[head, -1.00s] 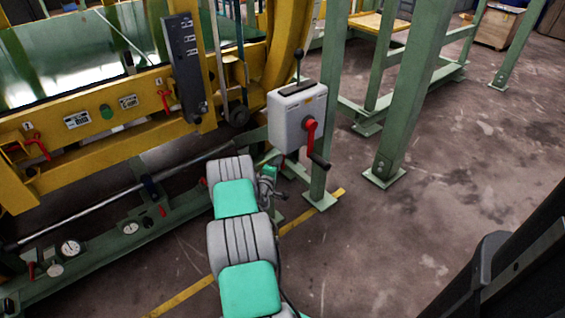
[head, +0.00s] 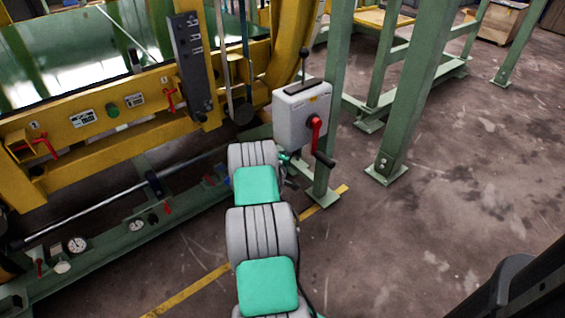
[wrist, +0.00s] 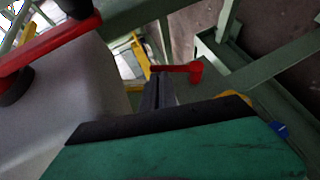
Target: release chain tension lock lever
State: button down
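A red lever (wrist: 180,70) shows in the wrist view, just beyond the tips of my gripper (wrist: 157,76). The two dark fingers lie close together with only a thin line between them. I cannot tell whether their tips touch the lever. A grey control box (head: 301,115) with a red crank handle (head: 316,135) is on a green post in the head view. The box (wrist: 60,105) and its red crank (wrist: 50,42) fill the left of the wrist view. In the head view, my arm reaches to the box's lower left, and my fingers are hidden.
A yellow machine frame (head: 85,122) with small red handles (head: 170,98) stands at left. A green base beam (head: 115,245) carries several gauges. Green posts (head: 413,95) stand right of the box. The floor (head: 445,215) at right is clear.

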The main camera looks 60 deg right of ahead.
jog(key=shift+d+r, duration=0.1)
jog(key=shift+r, duration=0.05)
jog(key=a+r, duration=0.1)
jog(key=w+a+r+p, duration=0.1)
jog(key=a, duration=0.1)
jog(key=a+r+p, duration=0.1)
jog(key=shift+w+a, duration=0.15)
jog(key=shift+w, duration=0.25)
jog(key=r+p+v, duration=0.1)
jog(key=v, duration=0.7)
jog(key=shift+s+r+p, duration=0.2)
jog(key=shift+s+p, duration=0.1)
jog(key=shift+s, duration=0.15)
